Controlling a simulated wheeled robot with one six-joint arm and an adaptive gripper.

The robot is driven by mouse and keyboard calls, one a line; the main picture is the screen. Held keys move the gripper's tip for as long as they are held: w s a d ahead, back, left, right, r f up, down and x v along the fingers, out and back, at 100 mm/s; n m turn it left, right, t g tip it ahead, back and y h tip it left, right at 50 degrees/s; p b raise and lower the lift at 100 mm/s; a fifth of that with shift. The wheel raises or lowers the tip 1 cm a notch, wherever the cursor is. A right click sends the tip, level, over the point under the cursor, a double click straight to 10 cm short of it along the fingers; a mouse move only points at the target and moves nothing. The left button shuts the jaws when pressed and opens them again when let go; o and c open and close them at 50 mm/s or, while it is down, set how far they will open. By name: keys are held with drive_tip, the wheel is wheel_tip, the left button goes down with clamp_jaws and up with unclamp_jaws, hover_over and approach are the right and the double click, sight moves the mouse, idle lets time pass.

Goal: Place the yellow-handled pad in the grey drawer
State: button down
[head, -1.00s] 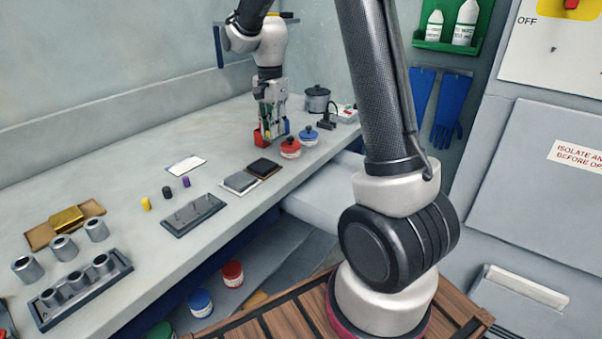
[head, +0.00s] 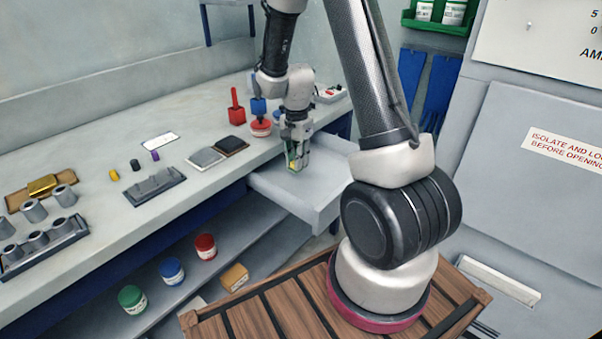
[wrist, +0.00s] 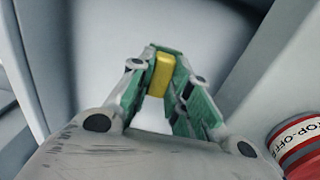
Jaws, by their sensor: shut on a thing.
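The grey drawer (head: 330,196) is pulled out from under the bench, and its inside looks empty apart from what my gripper hides. My gripper (head: 296,168) points down over the drawer, near its bench side. It is shut on the yellow-handled pad (head: 292,165). In the wrist view, the yellow handle (wrist: 161,75) sits between the green fingers of my gripper (wrist: 165,88), above the pale drawer floor (wrist: 205,35). The pad's lower part is hidden, and I cannot tell whether it touches the drawer floor.
On the bench beside the drawer stand a red-handled pad (head: 237,106), a blue pad (head: 258,107) and a red-lidded pot (head: 261,128). A dark plate (head: 231,145) and a grey plate (head: 205,157) lie left of them. A lower shelf (head: 195,272) holds several pots.

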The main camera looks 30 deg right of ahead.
sight(297, 183)
drive_tip(key=shift+f, duration=2.9)
drive_tip(key=c, duration=1.3)
unclamp_jaws()
drive_tip(key=shift+f, duration=0.1)
wheel_tip(297, 183, up, 12)
drive_tip(key=shift+r, duration=0.2)
drive_tip(key=s+a+r+n+t, duration=0.1)
drive_tip(key=s+r+n+t, duration=0.2)
drive_tip(key=s+r+n, duration=0.95)
drive_tip(key=shift+n+t, duration=0.6)
drive_tip(key=shift+n, duration=0.15)
drive_tip(key=shift+s+a+r, duration=0.1)
drive_tip(key=shift+s+r, duration=1.2)
drive_tip(key=shift+s, duration=0.6)
drive_tip(key=shift+s+a+r, duration=0.1)
drive_tip(key=shift+s+r, duration=1.25)
drive_tip(key=shift+s, duration=0.55)
drive_tip(key=shift+s+r, duration=1.3)
drive_tip(key=shift+s, duration=0.6)
